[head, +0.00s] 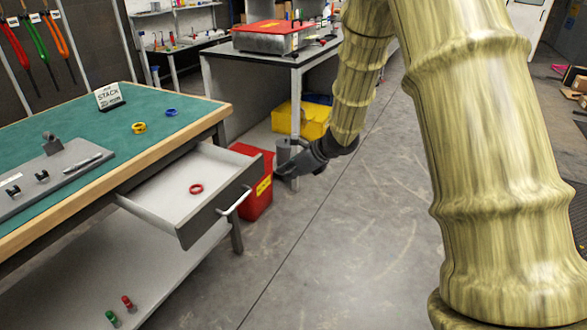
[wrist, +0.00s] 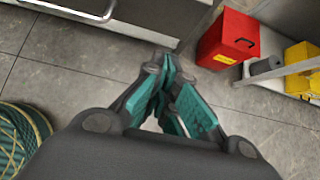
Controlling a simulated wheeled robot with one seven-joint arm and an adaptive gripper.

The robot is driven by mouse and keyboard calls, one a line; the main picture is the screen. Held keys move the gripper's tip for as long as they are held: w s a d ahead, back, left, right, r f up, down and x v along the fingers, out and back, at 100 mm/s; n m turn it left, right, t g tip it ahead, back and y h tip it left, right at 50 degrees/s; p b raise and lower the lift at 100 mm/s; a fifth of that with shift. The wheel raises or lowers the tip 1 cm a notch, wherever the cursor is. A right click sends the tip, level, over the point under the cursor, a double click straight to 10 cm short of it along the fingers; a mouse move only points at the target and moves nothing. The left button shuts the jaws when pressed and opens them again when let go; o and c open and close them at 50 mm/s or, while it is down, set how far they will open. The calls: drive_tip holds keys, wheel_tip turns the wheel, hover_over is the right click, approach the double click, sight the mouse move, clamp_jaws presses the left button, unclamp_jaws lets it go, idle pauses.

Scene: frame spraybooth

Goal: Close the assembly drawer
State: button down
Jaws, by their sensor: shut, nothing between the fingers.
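The assembly drawer (head: 170,200) is pulled out from under the green-topped bench (head: 95,125) in the head view. A red ring (head: 196,189) lies inside it. The drawer's front carries a pale bar handle (head: 234,201). In the wrist view, the handle (wrist: 106,12) shows at the top left edge, on the drawer front (wrist: 150,14). My gripper (head: 282,172) is to the right of the drawer, apart from the handle. In the wrist view, my gripper (wrist: 163,62) has its fingers together, with nothing between them, over the floor.
A red bin (head: 258,185) stands on the floor beyond the drawer; it also shows in the wrist view (wrist: 228,38). A yellow bin (head: 300,118) sits under the far table. Yellow and blue rings lie on the bench. Floor in front of the drawer is clear.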

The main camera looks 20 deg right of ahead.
sight(258, 179)
drive_tip(key=shift+w+a+f, duration=0.5)
drive_tip(key=shift+w+a, duration=0.2)
drive_tip(key=shift+w, duration=0.2)
drive_tip(key=shift+w+a+f, duration=0.5)
drive_tip(key=shift+w+a, duration=0.25)
drive_tip(key=shift+w, duration=0.2)
drive_tip(key=shift+w+a+f, duration=0.5)
drive_tip(key=shift+w+a, duration=0.2)
drive_tip(key=shift+w, duration=0.2)
